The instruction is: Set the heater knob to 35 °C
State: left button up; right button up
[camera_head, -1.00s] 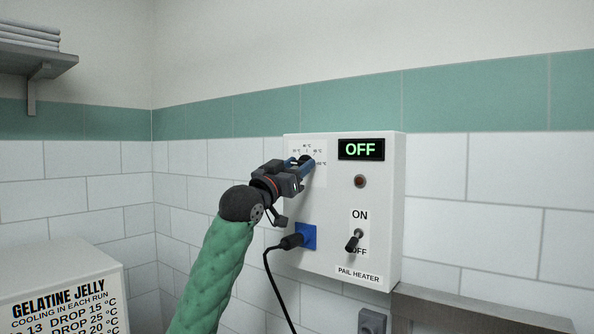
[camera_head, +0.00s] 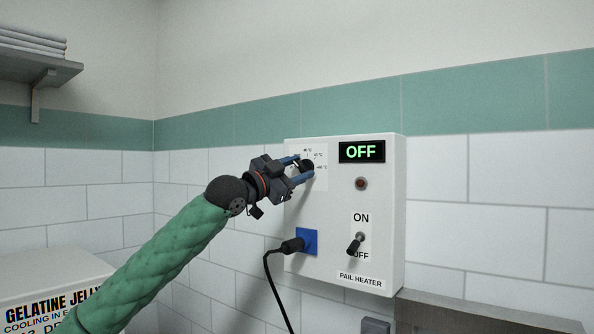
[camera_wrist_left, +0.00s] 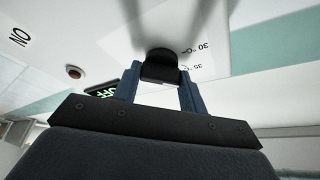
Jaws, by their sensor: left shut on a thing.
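The pail heater box (camera_head: 386,216) is a white panel on the wall. Its black heater knob (camera_head: 307,166) is at the upper left of the panel, on a white dial label with small temperature marks. My left gripper (camera_head: 303,170) is shut on the knob, its blue fingers on either side. In the left wrist view the knob (camera_wrist_left: 160,67) sits between the fingertips (camera_wrist_left: 160,78), and the marks 30 °C and 35 °C show beside it. The knob's pointer is not clearly visible. The display (camera_head: 361,151) reads OFF. My right gripper is not in view.
The ON/OFF toggle switch (camera_head: 355,244) points down toward OFF. A black plug (camera_head: 293,245) with a hanging cable sits in the blue socket (camera_head: 309,239) below the knob. A red-brown lamp (camera_head: 361,184) is under the display. A lettered gelatine jelly box (camera_head: 45,270) is at lower left.

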pick_arm(q)
jog(key=shift+m, duration=0.4)
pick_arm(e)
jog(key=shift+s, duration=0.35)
pick_arm(q)
jog(key=o, duration=1)
jog(key=shift+w, duration=0.1)
jog(key=shift+a, duration=0.1)
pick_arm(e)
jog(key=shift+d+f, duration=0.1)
pick_arm(q)
jog(key=shift+s+a+f, duration=0.15)
jog(key=shift+s+f, duration=0.05)
jog(key=shift+s, duration=0.05)
jog(key=shift+b+v, duration=2.15)
jog(key=shift+v, duration=1.4)
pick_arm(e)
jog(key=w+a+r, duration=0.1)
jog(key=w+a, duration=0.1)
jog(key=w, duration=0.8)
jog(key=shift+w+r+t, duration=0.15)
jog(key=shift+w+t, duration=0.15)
